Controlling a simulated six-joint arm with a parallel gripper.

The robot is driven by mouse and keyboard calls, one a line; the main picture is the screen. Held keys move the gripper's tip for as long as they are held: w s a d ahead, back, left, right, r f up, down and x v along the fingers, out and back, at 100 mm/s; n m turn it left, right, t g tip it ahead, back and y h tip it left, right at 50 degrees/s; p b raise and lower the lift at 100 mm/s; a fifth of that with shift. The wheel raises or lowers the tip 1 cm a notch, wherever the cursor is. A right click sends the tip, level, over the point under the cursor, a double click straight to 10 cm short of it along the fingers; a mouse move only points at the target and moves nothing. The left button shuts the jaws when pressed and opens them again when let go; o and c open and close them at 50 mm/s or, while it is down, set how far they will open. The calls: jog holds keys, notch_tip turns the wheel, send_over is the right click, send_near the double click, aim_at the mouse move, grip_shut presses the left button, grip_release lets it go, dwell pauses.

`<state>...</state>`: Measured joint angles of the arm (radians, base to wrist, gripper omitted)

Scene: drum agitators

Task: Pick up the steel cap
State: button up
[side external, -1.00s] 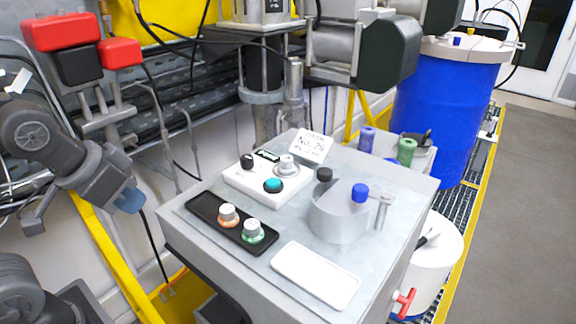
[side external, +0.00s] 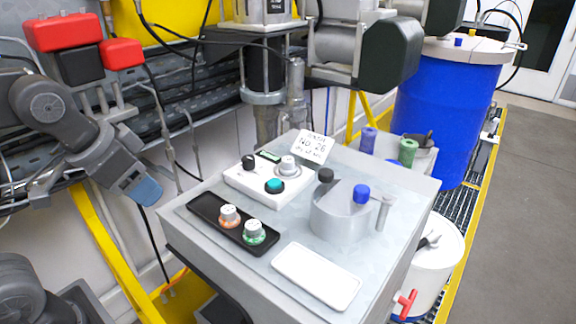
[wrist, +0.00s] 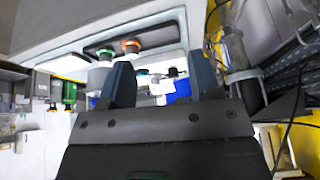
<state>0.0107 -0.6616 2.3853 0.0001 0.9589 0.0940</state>
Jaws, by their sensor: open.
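Two grey-topped caps stand upright in a black tray on the cart, one with an orange base (side external: 229,215) and one with a green base (side external: 254,231). A third silver-grey cap-like part (side external: 288,166) sits on the white control box. I cannot tell which one is the steel cap. My gripper (side external: 145,192) is left of the cart, apart from all of them. In the wrist view my gripper (wrist: 162,76) is open with nothing between its fingers; the orange-based cap (wrist: 131,46) and green-based cap (wrist: 103,57) show beyond the fingers.
The black tray (side external: 204,208) lies at the cart top's left edge. The white control box (side external: 248,182) stands behind it, a white plate (side external: 316,276) in front. A grey round housing (side external: 340,218) stands to the right. A yellow rail (side external: 110,262) runs below my gripper.

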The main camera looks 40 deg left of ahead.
jog(key=w+d+r+m+g, duration=0.1)
jog(key=w+d+r+m, duration=0.1)
jog(key=w+r+m, duration=0.45)
jog(key=r+m+g, duration=0.1)
jog(key=m+g, duration=0.3)
jog(key=m, duration=0.6)
send_over(288, 159)
notch_tip(288, 159, down, 14)
jog(key=shift+r, duration=0.2)
jog(key=shift+c, duration=0.3)
grip_shut()
jog(key=shift+r, duration=0.1)
